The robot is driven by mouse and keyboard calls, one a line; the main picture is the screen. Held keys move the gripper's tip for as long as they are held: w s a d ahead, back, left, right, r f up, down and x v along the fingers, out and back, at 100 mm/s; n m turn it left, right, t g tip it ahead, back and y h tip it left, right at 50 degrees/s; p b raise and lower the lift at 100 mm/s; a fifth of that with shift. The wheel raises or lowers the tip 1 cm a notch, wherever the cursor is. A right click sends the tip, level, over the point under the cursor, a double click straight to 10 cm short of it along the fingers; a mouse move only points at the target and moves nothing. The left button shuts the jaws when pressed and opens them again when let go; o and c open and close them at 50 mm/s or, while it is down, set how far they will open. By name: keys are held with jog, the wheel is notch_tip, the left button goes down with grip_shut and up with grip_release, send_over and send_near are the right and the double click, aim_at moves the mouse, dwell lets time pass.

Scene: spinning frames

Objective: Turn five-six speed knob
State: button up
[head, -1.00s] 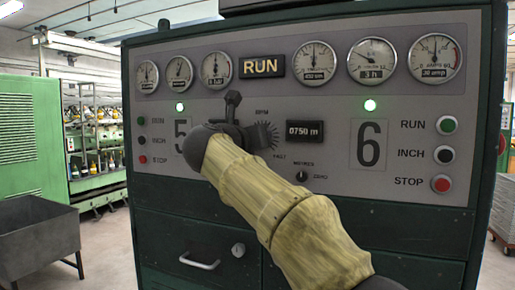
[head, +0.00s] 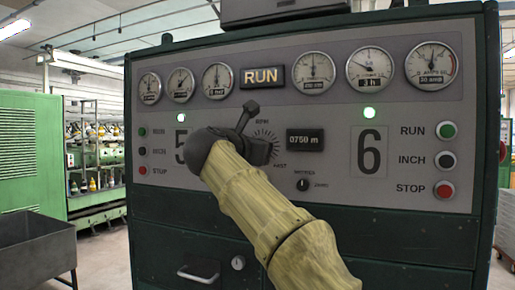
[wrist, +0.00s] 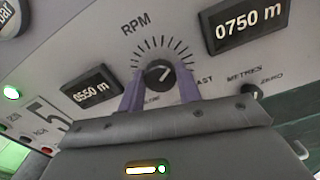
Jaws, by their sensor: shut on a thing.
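The speed knob (wrist: 158,73) is a small round black knob with a pale pointer line. It sits below the RPM label inside a fan of dial marks. In the wrist view my gripper (wrist: 160,88) has its two purple fingers on either side of the knob, shut on it. In the head view my gripper (head: 252,128) is dark and tilted to the right at the panel between the 5 and the 6, and it hides the knob. Some dial marks (head: 265,138) show beside it.
A smaller metres zero knob (head: 303,184) sits right below the 0750 m counter (head: 305,142). Run, inch and stop buttons line both sides, including the red stop button (head: 444,189). Gauges run along the top. A grey bin (head: 35,245) stands at left.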

jog(key=shift+f, duration=0.2)
jog(key=o, duration=1)
jog(key=shift+w, duration=0.1)
jog(key=shift+r, duration=0.1)
jog(key=b+v, duration=0.3)
jog(key=v, duration=1.4)
jog(key=shift+s, duration=0.2)
